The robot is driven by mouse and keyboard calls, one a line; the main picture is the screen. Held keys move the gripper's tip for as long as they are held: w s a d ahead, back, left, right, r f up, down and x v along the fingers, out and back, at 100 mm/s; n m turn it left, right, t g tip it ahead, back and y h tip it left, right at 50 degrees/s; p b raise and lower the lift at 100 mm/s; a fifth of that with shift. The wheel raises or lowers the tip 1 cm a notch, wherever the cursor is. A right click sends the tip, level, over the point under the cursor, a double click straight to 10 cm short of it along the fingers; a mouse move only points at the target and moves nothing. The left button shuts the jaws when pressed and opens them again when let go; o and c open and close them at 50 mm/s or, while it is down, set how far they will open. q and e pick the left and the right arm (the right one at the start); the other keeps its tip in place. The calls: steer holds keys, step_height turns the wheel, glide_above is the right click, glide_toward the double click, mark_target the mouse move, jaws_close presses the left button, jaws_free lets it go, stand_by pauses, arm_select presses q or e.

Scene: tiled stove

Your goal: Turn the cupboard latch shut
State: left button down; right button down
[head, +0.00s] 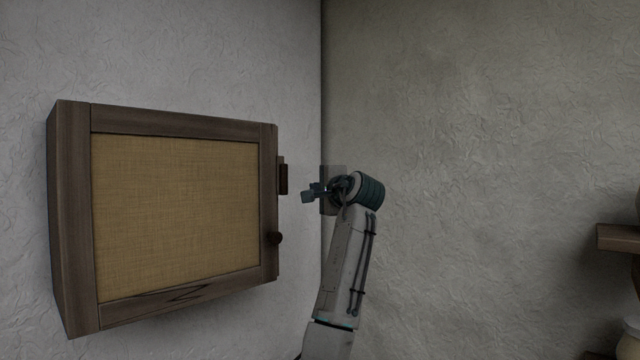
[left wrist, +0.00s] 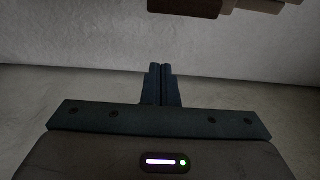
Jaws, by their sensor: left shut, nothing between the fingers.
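The wooden cupboard (head: 62,220) hangs on the left wall, its cloth-panelled door (head: 175,215) looking closed. My left gripper (head: 308,194) is just right of the latch, with a visible gap in the picture, pointing left. In the left wrist view its fingers (left wrist: 161,70) are together with nothing between them. A dark wooden piece (left wrist: 190,5) crosses the top edge there, cut off; I cannot tell if it is the latch. My right gripper is not in view.
The room corner and bare plaster wall (head: 480,150) lie behind and right of my left arm. A wooden shelf (head: 618,237) with partly seen pots stands at the far right. The space between is clear.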

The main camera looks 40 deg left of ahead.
mark_target(284, 179)
arm_select(q)
steer(key=a+p, duration=0.1)
steer(key=s+a+p, duration=0.1)
steer(key=a, duration=0.1)
steer(key=a+p, duration=0.2)
steer(key=shift+s+a, duration=0.2)
steer(key=shift+s, duration=0.2)
steer(key=shift+s+f, duration=0.1)
steer(key=shift+s, duration=0.15)
steer(key=shift+w, duration=0.1)
stand_by(0.3)
